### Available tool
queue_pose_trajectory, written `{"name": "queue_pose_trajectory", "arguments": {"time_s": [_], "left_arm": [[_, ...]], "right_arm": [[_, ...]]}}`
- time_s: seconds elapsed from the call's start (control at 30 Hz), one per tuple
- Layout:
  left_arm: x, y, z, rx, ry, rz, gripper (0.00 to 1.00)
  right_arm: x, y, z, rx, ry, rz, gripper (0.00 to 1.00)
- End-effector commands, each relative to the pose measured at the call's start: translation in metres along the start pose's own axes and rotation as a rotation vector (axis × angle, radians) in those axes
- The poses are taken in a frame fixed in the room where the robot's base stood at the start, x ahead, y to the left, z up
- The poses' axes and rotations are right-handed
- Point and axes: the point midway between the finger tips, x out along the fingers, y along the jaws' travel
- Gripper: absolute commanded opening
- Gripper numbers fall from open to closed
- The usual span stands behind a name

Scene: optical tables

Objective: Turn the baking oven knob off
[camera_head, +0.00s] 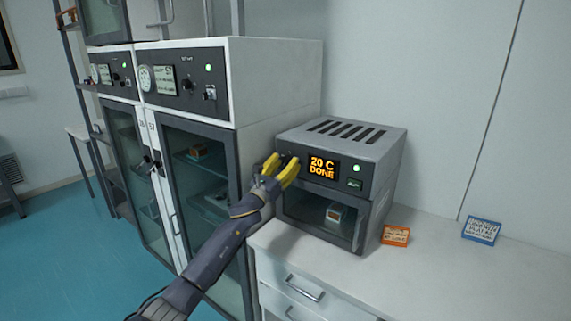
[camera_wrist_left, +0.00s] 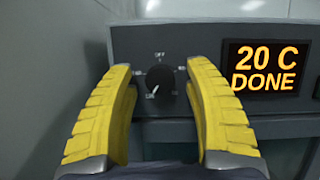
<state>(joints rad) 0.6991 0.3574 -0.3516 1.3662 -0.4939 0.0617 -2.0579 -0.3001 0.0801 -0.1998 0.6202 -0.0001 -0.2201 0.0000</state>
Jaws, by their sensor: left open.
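The small baking oven (camera_head: 350,148) stands on the white counter, with its lit display (camera_head: 322,168) reading "20 C DONE". The display also shows in the left wrist view (camera_wrist_left: 265,67). The black oven knob (camera_wrist_left: 160,84) is on the front panel left of the display. Its white pointer mark points to the lower left, away from the OFF label above it. My left gripper (camera_head: 281,168) is open, its yellow fingers on either side of the knob in the wrist view (camera_wrist_left: 163,105). I cannot tell whether they touch it. My right gripper is not in view.
A small box (camera_head: 336,212) is inside the oven behind its glass door. An orange card (camera_head: 395,236) and a blue card (camera_head: 481,230) are on the white counter (camera_head: 440,275) to the right. Tall glass-door cabinets (camera_head: 197,160) stand to the left.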

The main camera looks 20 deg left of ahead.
Motion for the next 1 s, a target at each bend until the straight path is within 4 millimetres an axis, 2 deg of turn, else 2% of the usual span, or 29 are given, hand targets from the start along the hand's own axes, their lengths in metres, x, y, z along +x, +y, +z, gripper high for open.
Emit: {"name": "queue_pose_trajectory", "arguments": {"time_s": [0.2,0.63,1.0], "left_arm": [[-0.0001,-0.0002,0.0,0.0,0.0,0.0,0.51],[-0.0003,-0.0001,-0.0001,0.0,0.0,0.0,0.01],[-0.0006,-0.0007,-0.0005,-0.029,0.0,0.011,0.0]], "right_arm": [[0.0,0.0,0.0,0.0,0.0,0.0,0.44],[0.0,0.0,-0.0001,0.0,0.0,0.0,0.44],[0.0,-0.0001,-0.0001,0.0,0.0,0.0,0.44]]}}
